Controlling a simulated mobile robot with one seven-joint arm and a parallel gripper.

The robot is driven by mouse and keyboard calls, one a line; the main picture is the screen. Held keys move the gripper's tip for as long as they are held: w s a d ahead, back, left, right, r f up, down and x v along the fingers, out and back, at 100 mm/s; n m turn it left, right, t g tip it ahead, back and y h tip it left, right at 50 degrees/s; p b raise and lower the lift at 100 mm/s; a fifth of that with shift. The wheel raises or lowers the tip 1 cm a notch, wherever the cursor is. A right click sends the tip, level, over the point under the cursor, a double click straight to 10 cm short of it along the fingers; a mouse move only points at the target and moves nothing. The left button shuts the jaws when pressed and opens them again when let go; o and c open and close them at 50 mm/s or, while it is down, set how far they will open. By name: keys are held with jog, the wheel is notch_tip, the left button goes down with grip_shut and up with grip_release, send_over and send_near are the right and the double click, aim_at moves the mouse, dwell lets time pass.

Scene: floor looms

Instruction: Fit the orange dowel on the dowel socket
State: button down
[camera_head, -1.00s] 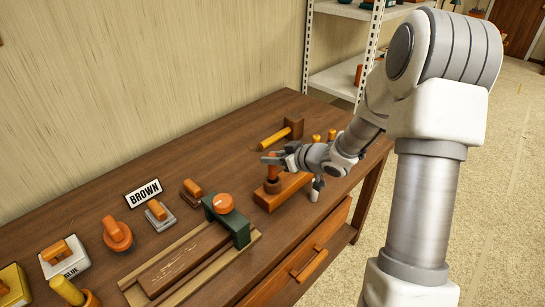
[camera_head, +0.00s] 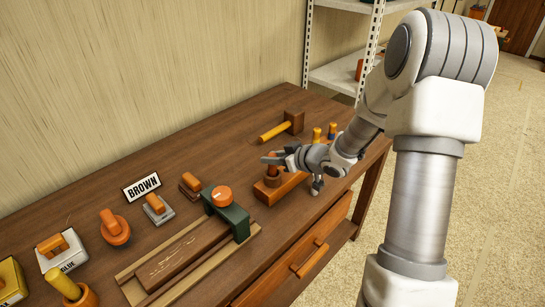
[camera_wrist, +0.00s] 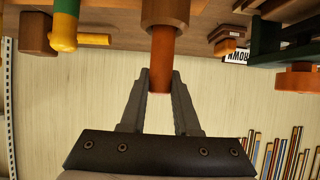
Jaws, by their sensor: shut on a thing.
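The orange dowel (camera_wrist: 170,48) is upright between the fingers of my gripper (camera_wrist: 159,80) in the wrist view. The gripper is shut on it near its free end. The other end of the dowel meets the round brown dowel socket (camera_wrist: 168,12); how deep it sits is hidden. In the head view my gripper (camera_head: 272,160) is at the dowel (camera_head: 273,168), just above the socket (camera_head: 272,182). The socket is on an orange-brown block (camera_head: 285,188) on the workbench.
A green clamp (camera_head: 234,222) is to the left, beside a plank. A BROWN sign (camera_head: 142,188) stands farther left. Bench wood (camera_head: 215,150) is bare behind.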

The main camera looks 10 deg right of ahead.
jog(key=shift+f, duration=0.2)
dwell(0.6)
jog(key=shift+f+b, duration=0.55)
jog(key=shift+f, duration=0.05)
jog(key=shift+f, duration=0.15)
jog(key=c, duration=0.6)
grip_release()
jog(key=shift+o, duration=0.2)
jog(key=shift+s+d+r, duration=0.25)
jog(key=shift+r, duration=0.1)
jog(key=p+v, duration=0.4)
jog(key=v, duration=1.2)
jog(key=shift+s, duration=0.3)
jog(key=shift+d, duration=0.1)
